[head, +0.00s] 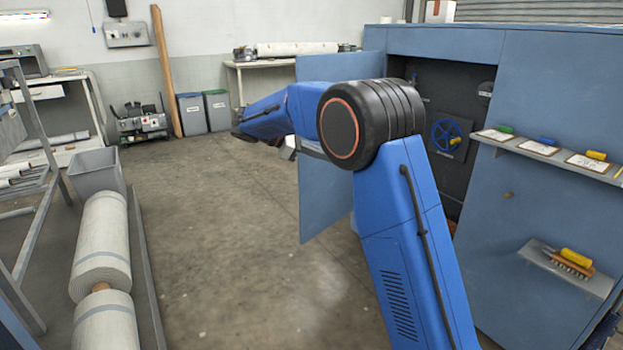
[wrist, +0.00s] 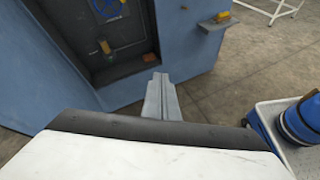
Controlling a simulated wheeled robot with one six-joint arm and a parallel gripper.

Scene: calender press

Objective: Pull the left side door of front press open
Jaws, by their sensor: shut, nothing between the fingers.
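The front press (head: 545,110) is a large blue cabinet at the right of the head view. Its left side door (head: 325,200) is a flat blue panel standing out from the cabinet, swung open. Behind my arm shows a dark opening (head: 468,85) with a blue handwheel (head: 447,134). The wrist view shows the same handwheel (wrist: 108,8) and the dark recess (wrist: 125,55). My gripper (wrist: 162,82) is shut and empty, its fingers pointing toward the foot of the opening. In the head view my arm hides most of the gripper and part of the door.
A shelf (head: 560,157) with cards and coloured markers juts from the press front, with a lower brush shelf (head: 570,270). Paper rolls (head: 101,250), a grey bin (head: 97,172) and a metal rack line the left. The floor (head: 220,230) between is clear.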

